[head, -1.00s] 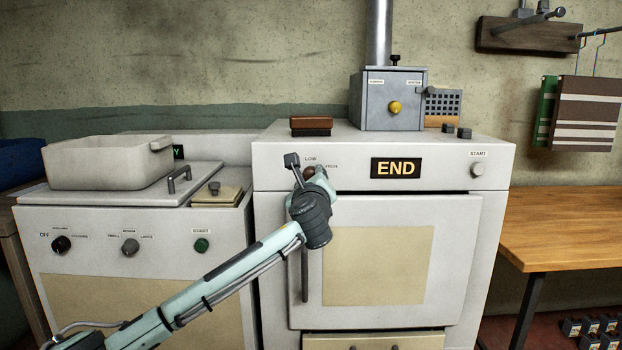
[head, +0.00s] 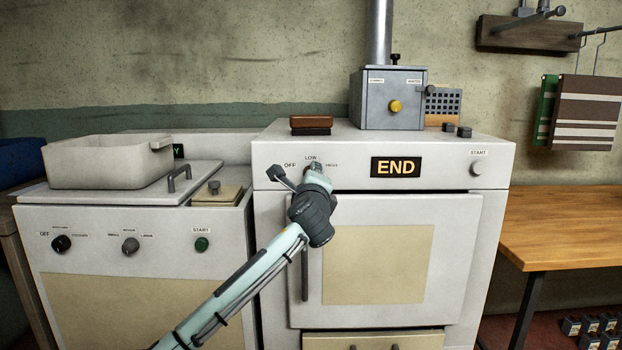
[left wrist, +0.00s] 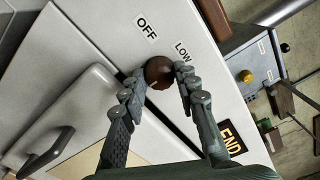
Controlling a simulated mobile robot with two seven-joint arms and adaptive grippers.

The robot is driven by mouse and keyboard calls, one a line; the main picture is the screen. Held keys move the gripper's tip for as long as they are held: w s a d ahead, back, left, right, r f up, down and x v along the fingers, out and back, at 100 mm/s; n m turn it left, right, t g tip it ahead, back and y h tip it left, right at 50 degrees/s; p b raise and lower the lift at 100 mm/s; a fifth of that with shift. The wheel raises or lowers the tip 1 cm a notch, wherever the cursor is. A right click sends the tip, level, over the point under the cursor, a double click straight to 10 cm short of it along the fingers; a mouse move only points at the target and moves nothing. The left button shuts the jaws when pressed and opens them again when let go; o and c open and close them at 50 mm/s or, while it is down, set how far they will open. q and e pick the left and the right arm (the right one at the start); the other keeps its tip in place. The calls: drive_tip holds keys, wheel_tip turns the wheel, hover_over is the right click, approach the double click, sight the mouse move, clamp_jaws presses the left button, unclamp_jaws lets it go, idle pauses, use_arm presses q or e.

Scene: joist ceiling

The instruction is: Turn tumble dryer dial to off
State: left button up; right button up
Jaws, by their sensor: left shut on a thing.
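The tumble dryer (head: 470,215) is the white machine in the middle of the head view, with a lit END display (head: 396,167). Its dial is a round brown knob (left wrist: 159,71) in the left wrist view, below the OFF (left wrist: 147,27) and LOW (left wrist: 183,51) labels. My left gripper (head: 312,175) is at the dial, and its two fingers (left wrist: 158,86) lie on either side of the knob, shut on it. In the head view the gripper hides most of the dial. I cannot tell where the dial points. My right gripper is not in view.
The dryer door handle (head: 305,272) hangs below my left gripper. A washer with knobs (head: 130,246) and a white tub (head: 105,164) stand at left. A brush (head: 311,123) and grey box (head: 388,103) sit on the dryer top. A wooden table (head: 565,225) is at right.

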use_arm(q)
drive_tip(key=o, duration=1.2)
drive_tip(key=shift+c, duration=0.2)
drive_tip(key=s, duration=1.2)
